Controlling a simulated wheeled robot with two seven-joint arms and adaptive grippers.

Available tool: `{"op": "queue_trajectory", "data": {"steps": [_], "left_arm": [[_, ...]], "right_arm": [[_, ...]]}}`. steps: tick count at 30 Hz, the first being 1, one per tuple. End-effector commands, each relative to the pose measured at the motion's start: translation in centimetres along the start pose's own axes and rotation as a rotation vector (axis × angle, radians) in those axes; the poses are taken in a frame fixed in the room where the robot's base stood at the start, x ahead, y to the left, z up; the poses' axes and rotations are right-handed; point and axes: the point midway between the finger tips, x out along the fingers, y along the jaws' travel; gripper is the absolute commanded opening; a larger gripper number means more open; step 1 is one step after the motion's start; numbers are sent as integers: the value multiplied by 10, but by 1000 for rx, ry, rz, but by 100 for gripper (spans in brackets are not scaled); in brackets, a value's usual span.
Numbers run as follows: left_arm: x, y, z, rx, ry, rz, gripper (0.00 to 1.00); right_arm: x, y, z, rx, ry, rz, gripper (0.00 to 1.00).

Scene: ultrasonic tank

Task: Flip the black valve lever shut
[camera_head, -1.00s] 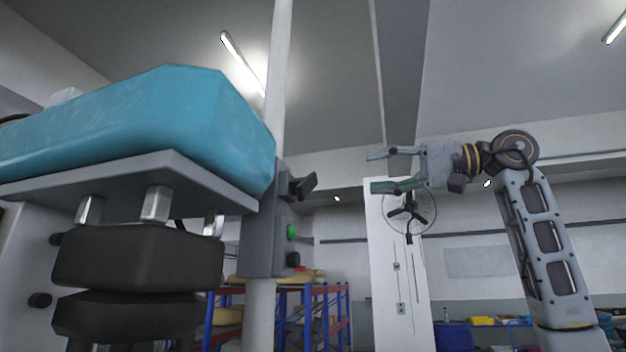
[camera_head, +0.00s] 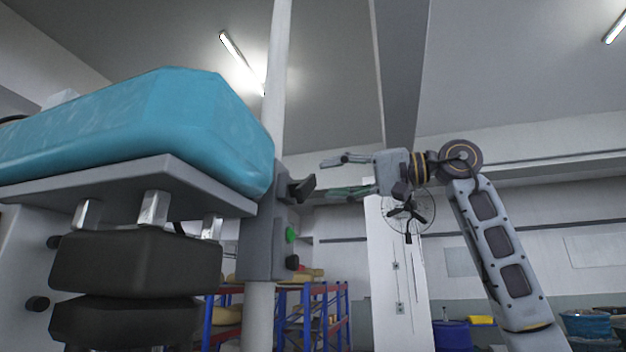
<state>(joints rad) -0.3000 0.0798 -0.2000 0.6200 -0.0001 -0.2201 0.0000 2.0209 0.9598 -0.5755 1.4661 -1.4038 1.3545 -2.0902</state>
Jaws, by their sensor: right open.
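The black valve lever (camera_head: 301,188) sticks out to the right from the upper part of a grey control box (camera_head: 262,235) on a pale post. It points right and slightly upward. My right gripper (camera_head: 330,178) is open and comes in from the right, its fingers pointing left. Its upper finger is above and to the right of the lever, and its lower greenish finger is close to the lever's free end. I cannot tell whether that finger touches it. My left gripper is not in view.
A green button (camera_head: 291,234) and a dark knob (camera_head: 292,262) sit below the lever. A blue tank-like body (camera_head: 140,130) on a grey plate (camera_head: 120,185) fills the left side. A wall fan (camera_head: 408,212) and a blue rack (camera_head: 315,305) stand behind.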

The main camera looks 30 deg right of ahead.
Motion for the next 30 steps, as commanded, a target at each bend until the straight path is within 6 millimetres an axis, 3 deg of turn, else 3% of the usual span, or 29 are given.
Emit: {"op": "queue_trajectory", "data": {"steps": [12,25,30], "left_arm": [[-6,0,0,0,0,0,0],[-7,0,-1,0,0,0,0],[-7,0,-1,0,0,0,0]], "right_arm": [[46,0,0,1,0,1,46],[51,0,0,1,1,1,46],[50,0,0,1,1,1,25]]}}
